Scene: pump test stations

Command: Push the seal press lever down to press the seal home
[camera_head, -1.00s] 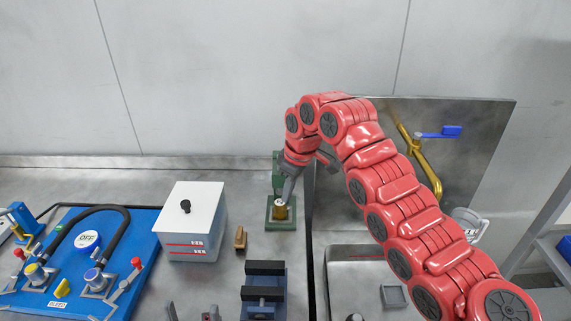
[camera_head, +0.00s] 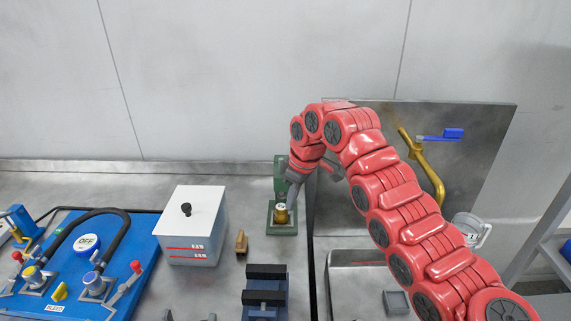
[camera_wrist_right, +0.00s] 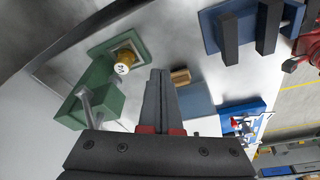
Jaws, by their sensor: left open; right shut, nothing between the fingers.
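The green seal press (camera_head: 283,229) stands at the back of the bench, left of the sink. A brass cylinder with a pale top (camera_head: 281,214) sits upright on its base; it also shows in the right wrist view (camera_wrist_right: 124,61). In that view a grey rod, apparently the lever (camera_wrist_right: 88,108), comes off the press's green body. My right gripper (camera_head: 291,198) is shut and empty, at the press above the brass cylinder. Its closed fingers (camera_wrist_right: 160,95) are beside the rod; contact cannot be told. My left gripper (camera_head: 190,317) is open, with only its fingertips showing at the bottom edge.
A white box with a black knob (camera_head: 193,213) and a small brown block (camera_head: 241,242) stand left of the press. A black-and-blue fixture (camera_head: 265,288) is in front. The blue pump board (camera_head: 130,255) lies far left. The sink (camera_head: 350,258) and brass tap (camera_head: 432,170) are right.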

